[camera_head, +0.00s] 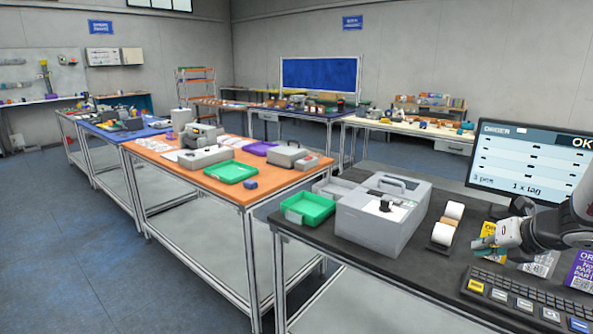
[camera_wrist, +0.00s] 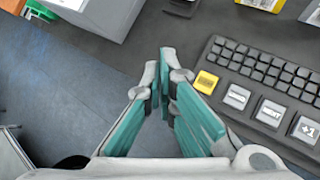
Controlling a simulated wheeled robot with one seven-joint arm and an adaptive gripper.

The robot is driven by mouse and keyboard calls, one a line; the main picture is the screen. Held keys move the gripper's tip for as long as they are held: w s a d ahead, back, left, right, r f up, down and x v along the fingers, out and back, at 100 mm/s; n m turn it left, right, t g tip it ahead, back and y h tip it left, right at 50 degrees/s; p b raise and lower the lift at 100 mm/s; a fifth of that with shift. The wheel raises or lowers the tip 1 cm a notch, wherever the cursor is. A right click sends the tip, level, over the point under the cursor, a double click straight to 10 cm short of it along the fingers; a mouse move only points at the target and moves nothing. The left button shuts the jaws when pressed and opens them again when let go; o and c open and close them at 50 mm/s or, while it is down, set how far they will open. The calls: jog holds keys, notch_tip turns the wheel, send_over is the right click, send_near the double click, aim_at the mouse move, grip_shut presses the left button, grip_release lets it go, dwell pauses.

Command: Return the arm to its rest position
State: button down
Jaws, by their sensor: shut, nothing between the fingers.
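My arm enters from the right edge of the head view.
The monitor (camera_head: 530,160) reads "OK". Yellow (camera_head: 490,240) and purple (camera_head: 583,268) cards are close by. An orange-topped table (camera_head: 235,185) stands further left.

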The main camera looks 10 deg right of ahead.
jog(key=s+a+r+n+g+y, duration=0.15)
jog(key=a+r+n, duration=0.35)
jog(key=a+n, duration=0.65)
jog(key=s+a+r+n+g+y, duration=0.1)
jog(key=s+a+r+n+y, duration=0.25)
jog(key=a+n, duration=0.85)
jog(key=s+a+n+g+h, duration=0.1)
jog(key=s+a+n+h, duration=0.1)
jog(key=s+a+n, duration=0.3)
jog(key=s+a+r+n+g+h, duration=0.1)
jog(key=s+a+n, duration=0.3)
jog(key=s+n, duration=0.9)
jog(key=shift+a+r+h, duration=0.25)
jog(key=shift+a+h, duration=0.1)
jog(key=shift+h, duration=0.45)
jog(key=shift+s+g, duration=0.1)
jog(key=shift+g, duration=0.15)
